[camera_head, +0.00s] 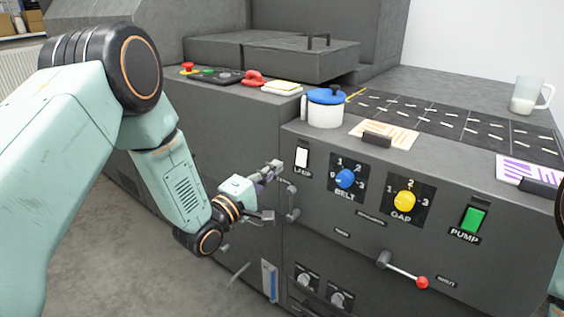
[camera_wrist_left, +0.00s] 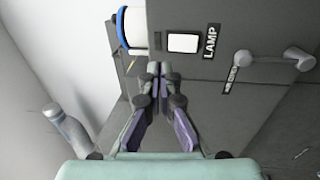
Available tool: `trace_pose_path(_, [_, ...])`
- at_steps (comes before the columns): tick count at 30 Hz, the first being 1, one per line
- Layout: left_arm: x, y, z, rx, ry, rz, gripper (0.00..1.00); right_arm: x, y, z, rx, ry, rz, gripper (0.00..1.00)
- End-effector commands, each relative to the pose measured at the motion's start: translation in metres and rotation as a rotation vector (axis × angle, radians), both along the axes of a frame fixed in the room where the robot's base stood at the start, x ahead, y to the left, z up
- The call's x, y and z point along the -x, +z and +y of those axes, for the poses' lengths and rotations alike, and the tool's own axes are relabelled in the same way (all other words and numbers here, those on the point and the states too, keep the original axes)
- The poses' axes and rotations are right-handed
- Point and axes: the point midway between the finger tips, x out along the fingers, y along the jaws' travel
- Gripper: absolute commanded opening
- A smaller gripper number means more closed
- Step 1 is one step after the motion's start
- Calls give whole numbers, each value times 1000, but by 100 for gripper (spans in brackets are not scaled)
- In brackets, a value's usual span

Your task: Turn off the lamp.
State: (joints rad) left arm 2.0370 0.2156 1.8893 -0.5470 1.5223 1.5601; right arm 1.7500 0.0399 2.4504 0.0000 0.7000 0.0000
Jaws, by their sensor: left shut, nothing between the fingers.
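The lamp switch (camera_head: 302,157) is a white rectangular rocker labelled LAMP at the upper left of the machine's front panel. It also shows in the left wrist view (camera_wrist_left: 184,43), just beyond the fingertips and slightly to the right. My left gripper (camera_head: 278,167) is shut and empty, a little left of the switch in the head view. In the left wrist view its fingertips (camera_wrist_left: 158,68) are together and look apart from the switch, though the exact gap is hard to tell. No lamp is clearly visible. My right gripper is not in view.
A grey handle (camera_head: 293,202) juts out below the switch. A blue BELT knob (camera_head: 345,178), yellow GAP knob (camera_head: 405,201), green PUMP switch (camera_head: 473,220) and red-tipped lever (camera_head: 421,282) are to the right. A white pot with blue lid (camera_head: 325,112) stands above.

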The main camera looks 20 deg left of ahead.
Motion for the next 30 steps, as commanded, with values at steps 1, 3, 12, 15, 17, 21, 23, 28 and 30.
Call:
trace_pose_path(1, [9,2,5,4,3,3,0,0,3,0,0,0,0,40])
trace_pose_path(3, [20,4,9,3,4,2,0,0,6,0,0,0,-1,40])
trace_pose_path(12, [45,6,16,1,0,-1,0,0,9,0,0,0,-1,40])
trace_pose_path(15, [46,6,17,0,0,-1,0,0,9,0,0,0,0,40])
trace_pose_path(17, [46,6,17,0,0,-1,0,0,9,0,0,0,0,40])
trace_pose_path(21, [47,6,17,0,0,0,0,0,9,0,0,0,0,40])
trace_pose_path(23, [47,6,17,0,0,0,0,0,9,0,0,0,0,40])
trace_pose_path(28, [47,6,17,-11,0,-4,0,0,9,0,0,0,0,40])
trace_pose_path(30, [47,3,17,-58,5,-10,0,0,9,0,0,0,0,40])
